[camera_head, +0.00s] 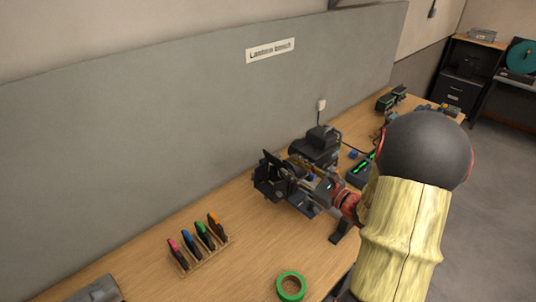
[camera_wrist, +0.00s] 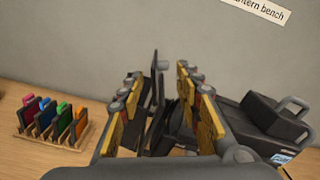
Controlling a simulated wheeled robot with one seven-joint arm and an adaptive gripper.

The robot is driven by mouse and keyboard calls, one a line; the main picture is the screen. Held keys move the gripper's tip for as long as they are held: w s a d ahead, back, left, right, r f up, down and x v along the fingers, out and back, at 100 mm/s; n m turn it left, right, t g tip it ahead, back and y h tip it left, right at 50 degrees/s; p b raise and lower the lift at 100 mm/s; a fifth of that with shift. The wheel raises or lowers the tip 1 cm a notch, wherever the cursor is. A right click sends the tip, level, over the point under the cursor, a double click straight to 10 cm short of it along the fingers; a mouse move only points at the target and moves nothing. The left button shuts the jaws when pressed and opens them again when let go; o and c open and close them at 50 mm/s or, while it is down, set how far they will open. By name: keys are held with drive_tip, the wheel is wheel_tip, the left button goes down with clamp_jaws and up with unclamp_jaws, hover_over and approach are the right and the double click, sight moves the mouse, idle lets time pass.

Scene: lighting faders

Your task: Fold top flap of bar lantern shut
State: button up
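The bar lantern (camera_head: 318,146) is a black boxy lamp with a handle, standing on the wooden bench near the wall panel. In the wrist view its black body (camera_wrist: 262,122) is at the right. Dark flap-like plates (camera_wrist: 156,108) stand upright between my fingers; I cannot tell for sure which one is the top flap. My gripper (camera_wrist: 160,105) is open, its yellow-and-grey fingers apart on either side of the plates. Contact is unclear. In the head view my gripper (camera_head: 300,178) is in front of the lantern and overlaps it, and hides part of the flaps.
A wooden rack (camera_head: 203,252) of colored frames stands at the left, and a green tape roll (camera_head: 291,287) lies near the front edge. A device with green lights (camera_head: 360,172) is right of the lantern. The grey wall panel (camera_head: 150,150) is behind.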

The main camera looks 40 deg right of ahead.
sight(279, 157)
drive_tip(key=w, duration=0.8)
drive_tip(key=shift+a, duration=0.35)
drive_tip(key=shift+c, duration=0.9)
clamp_jaws()
